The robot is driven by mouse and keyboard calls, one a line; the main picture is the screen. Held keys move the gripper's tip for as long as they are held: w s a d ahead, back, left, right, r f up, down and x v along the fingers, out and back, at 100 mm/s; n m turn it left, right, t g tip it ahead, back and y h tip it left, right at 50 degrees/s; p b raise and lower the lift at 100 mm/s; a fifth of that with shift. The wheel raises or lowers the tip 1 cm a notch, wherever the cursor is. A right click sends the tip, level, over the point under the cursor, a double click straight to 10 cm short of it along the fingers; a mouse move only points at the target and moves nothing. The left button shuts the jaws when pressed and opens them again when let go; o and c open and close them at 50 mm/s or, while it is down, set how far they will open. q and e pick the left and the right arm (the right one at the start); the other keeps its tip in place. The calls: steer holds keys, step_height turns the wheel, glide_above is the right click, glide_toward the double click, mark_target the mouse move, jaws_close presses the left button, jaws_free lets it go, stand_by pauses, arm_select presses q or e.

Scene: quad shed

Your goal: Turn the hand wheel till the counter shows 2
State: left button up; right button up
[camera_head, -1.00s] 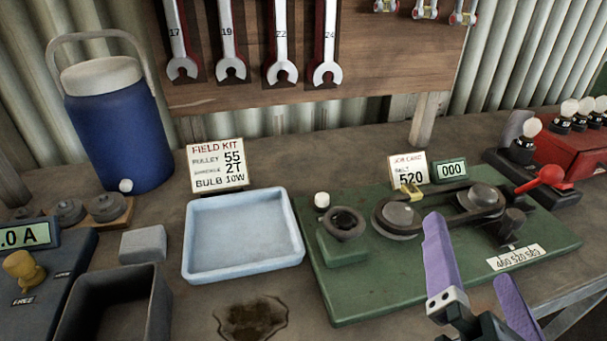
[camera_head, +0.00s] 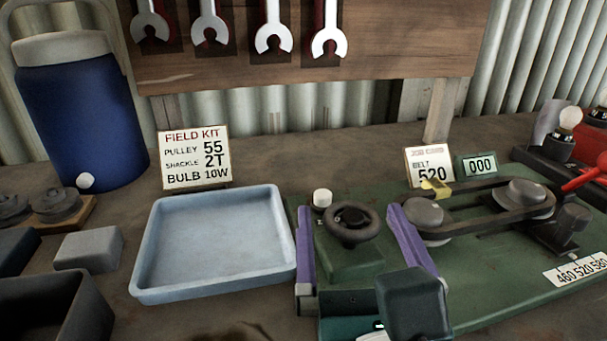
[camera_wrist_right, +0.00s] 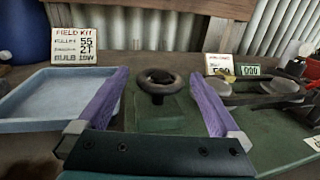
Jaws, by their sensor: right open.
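The hand wheel (camera_head: 352,224) is a small dark ring on a green block, at the left of the green board (camera_head: 350,282). It also shows in the right wrist view (camera_wrist_right: 157,82). The counter (camera_head: 480,166) at the back of the board reads 000. My right gripper (camera_head: 348,213) is open, with one purple finger on each side of the wheel in the picture. In the right wrist view the gripper (camera_wrist_right: 158,74) has the wheel centred between its fingers, seemingly a little beyond the tips. I cannot see contact. My left gripper is not in view.
A white knob (camera_head: 322,198) stands beside the wheel. To the right, a belt (camera_head: 480,222) runs round two pulleys, near a job card (camera_head: 430,168) reading belt 520. A blue tray (camera_head: 150,245) lies just left of the gripper. A red lever (camera_head: 588,180) is at far right.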

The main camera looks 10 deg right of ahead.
steer(key=shift+w+d, duration=0.15)
steer(key=shift+w, duration=0.55)
steer(key=c, duration=1.3)
